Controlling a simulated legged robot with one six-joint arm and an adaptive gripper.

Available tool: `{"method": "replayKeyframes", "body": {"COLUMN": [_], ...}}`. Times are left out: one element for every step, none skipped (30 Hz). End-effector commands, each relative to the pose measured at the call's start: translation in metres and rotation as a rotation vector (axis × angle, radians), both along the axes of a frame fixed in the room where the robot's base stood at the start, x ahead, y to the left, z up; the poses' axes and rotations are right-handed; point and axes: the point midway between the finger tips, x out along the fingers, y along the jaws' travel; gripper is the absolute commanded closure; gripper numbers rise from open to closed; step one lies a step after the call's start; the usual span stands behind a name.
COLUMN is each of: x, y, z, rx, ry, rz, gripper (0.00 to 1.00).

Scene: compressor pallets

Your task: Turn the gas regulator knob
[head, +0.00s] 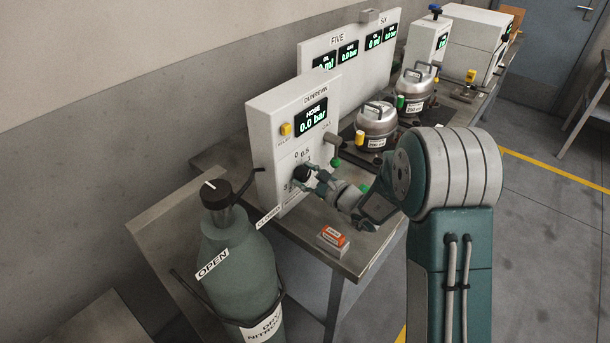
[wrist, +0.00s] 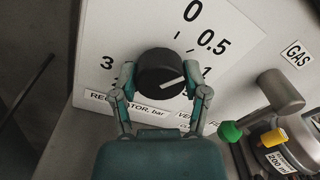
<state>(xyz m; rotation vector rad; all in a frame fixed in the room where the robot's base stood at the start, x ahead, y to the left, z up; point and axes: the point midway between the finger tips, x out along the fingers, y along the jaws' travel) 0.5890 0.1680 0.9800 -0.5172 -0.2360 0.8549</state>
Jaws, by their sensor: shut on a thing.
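The regulator knob (wrist: 161,72) is a black round knob with a white pointer line on a white panel. In the wrist view its pointer line aims right and slightly up, on the side of the 1 mark. The dial around it shows 0, 0.5, 1 and 3. My gripper (wrist: 161,84) has its two fingers on either side of the knob, shut on it. In the head view the knob (head: 301,173) is partly hidden by my gripper (head: 308,182). The panel display (head: 311,119) reads 0.0 bar.
A green nitrogen cylinder (head: 238,262) marked OPEN stands at the left, with a black top knob (head: 217,193). A small orange and white box (head: 333,240) lies on the bench. Metal pots (head: 376,122) stand behind my arm. A lever with a green tip (wrist: 230,131) is right of my gripper.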

Motion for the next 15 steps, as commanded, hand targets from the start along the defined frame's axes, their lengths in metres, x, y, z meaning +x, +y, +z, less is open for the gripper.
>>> {"method": "replayKeyframes", "body": {"x": [-0.0001,-0.0001,-0.0001,0.0,0.0,0.0001,0.0001,0.0001,0.0002,0.0002,0.0003,0.0003,0.0004,0.0004,0.0005], "y": [0.0008,0.0008,0.0007,0.0006,0.0006,0.0006,0.0006,0.0005,0.0005,0.0004,0.0004,0.0004,0.0003,0.0003,0.0002], "z": [-0.0006,-0.0006,-0.0005,-0.0005,-0.0005,-0.0004,-0.0004,-0.0004,-0.0003,-0.0004,-0.0004,-0.0004,-0.0003,-0.0004,-0.0003], "rx": [0.021,0.034,0.054,0.069,0.084,0.103,0.117,0.132,0.149,0.161,0.174,0.19,0.201,0.212,0.225], "ry": [0.028,0.047,0.072,0.091,0.11,0.135,0.154,0.172,0.195,0.211,0.227,0.248,0.262,0.275,0.293], "rz": [0.002,0.002,0.001,0.002,0.001,0.002,0.002,0.002,0.002,0.001,0.002,0.001,0.001,0.001,0.001], "gripper": [0.89,0.89,0.89,0.89,0.89,0.89,0.89,0.89,0.89,0.89,0.89,0.89,0.89,0.89,0.89]}}
